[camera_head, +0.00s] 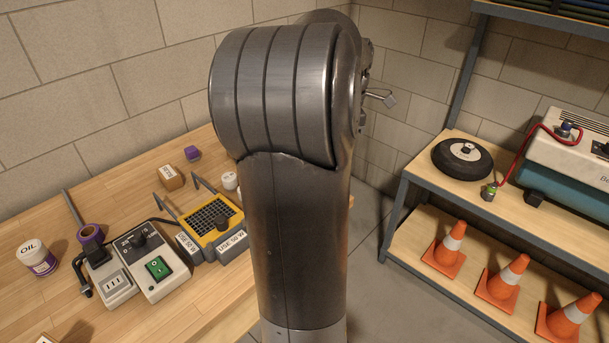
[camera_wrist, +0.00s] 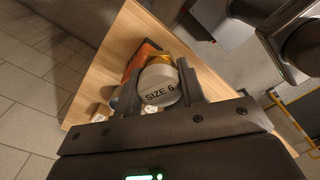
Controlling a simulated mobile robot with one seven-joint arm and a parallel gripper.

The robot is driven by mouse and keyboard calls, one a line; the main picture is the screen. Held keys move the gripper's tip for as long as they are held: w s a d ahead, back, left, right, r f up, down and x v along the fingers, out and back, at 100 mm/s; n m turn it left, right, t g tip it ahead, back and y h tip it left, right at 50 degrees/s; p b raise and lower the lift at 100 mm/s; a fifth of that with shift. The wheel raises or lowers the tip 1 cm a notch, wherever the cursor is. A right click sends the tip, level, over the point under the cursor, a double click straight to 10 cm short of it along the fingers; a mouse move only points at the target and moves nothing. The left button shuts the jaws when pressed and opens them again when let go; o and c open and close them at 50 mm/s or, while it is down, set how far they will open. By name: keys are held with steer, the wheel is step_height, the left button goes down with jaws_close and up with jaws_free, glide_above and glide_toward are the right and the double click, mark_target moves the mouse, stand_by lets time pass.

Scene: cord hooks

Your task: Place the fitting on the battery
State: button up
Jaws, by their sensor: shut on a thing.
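My gripper (camera_wrist: 158,88) is shut on a white rounded piece marked "SIZE 6" (camera_wrist: 157,82), seen between the two dark fingers in the wrist view. It seems to be the fitting, though only its near side shows. In the head view the gripper and the held piece cannot be made out; my arm fills the middle. A teal box with a pale top (camera_head: 575,150), apparently the battery, stands on the upper shelf at the right and is cut off by the picture edge. A red cord (camera_head: 520,150) runs from its dark terminal down its left side.
A black wheel (camera_head: 462,158) lies left of the box. Orange cones (camera_head: 500,280) stand on the lower shelf. The wooden bench (camera_head: 60,215) at left holds a switch box (camera_head: 155,275), a yellow-framed grille unit (camera_head: 210,222) and an oil pot (camera_head: 38,258).

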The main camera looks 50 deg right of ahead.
steer(key=shift+s+d, duration=0.15)
steer(key=shift+d, duration=0.1)
steer(key=w+a+f, duration=0.1)
steer(key=w+f, duration=0.1)
steer(key=w, duration=0.1)
steer(key=w+a+f, duration=0.1)
steer(key=w+f, duration=0.1)
steer(key=w, duration=0.2)
steer(key=w+a+f, duration=0.1)
steer(key=w+f, duration=0.1)
steer(key=w, duration=0.1)
steer(key=shift+w+a+f, duration=0.1)
steer(key=shift+w+f, duration=0.25)
steer(key=shift+f, duration=2.05)
steer(key=o, duration=1)
steer(key=shift+f, duration=0.15)
